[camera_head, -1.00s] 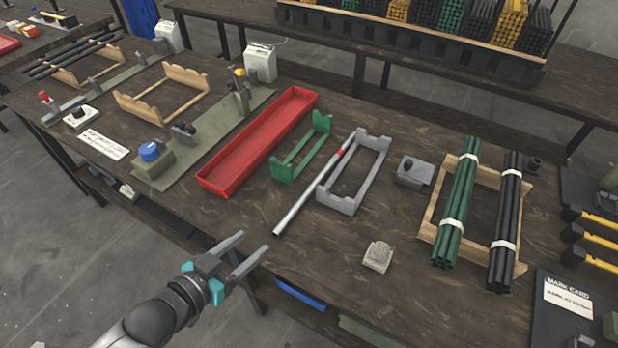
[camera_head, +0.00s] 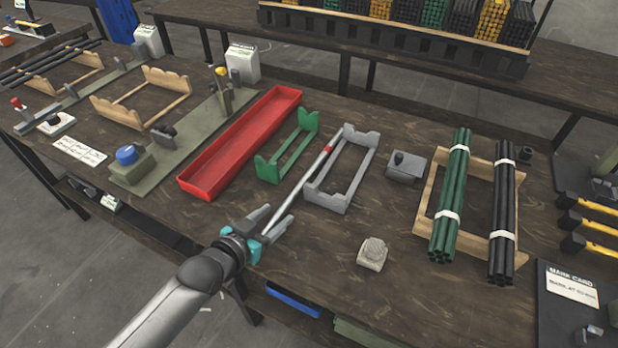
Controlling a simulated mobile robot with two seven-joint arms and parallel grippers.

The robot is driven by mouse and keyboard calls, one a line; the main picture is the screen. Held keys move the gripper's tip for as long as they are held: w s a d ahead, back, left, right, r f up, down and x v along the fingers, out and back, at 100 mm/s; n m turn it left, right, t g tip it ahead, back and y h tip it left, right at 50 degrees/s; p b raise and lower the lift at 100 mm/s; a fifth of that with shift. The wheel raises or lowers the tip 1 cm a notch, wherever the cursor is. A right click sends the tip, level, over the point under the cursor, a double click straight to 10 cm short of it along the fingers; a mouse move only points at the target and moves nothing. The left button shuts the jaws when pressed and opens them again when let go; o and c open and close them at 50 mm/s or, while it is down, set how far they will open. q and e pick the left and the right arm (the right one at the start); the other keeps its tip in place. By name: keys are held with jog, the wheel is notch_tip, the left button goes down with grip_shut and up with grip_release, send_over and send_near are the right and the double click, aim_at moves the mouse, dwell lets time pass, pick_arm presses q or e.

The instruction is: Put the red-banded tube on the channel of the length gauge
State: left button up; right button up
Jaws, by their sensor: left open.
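The red-banded tube (camera_head: 313,170) is a thin silvery rod with a red band near its far end. I cannot tell whether the tube is between the fingers. A long grey-green plate (camera_head: 195,130) with a blue knob (camera_head: 127,154) and a yellow-topped post (camera_head: 222,84) lies left of the red tray; it looks like the length gauge. My right gripper is not in view.
A red tray (camera_head: 190,186) and a green cradle (camera_head: 268,171) stand between plate and tube. A wooden rack (camera_head: 425,205) with green and black rod bundles is at right. A small pale block (camera_head: 372,254) sits near the front edge. Bare table lies around it.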

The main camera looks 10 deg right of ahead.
pick_arm(q)
jog(key=shift+w+d, duration=0.1)
grip_shut()
dwell(0.4)
jog(key=shift+f, duration=0.1)
dwell(0.8)
jog(key=shift+w+r, duration=0.1)
jog(key=shift+r, duration=0.15)
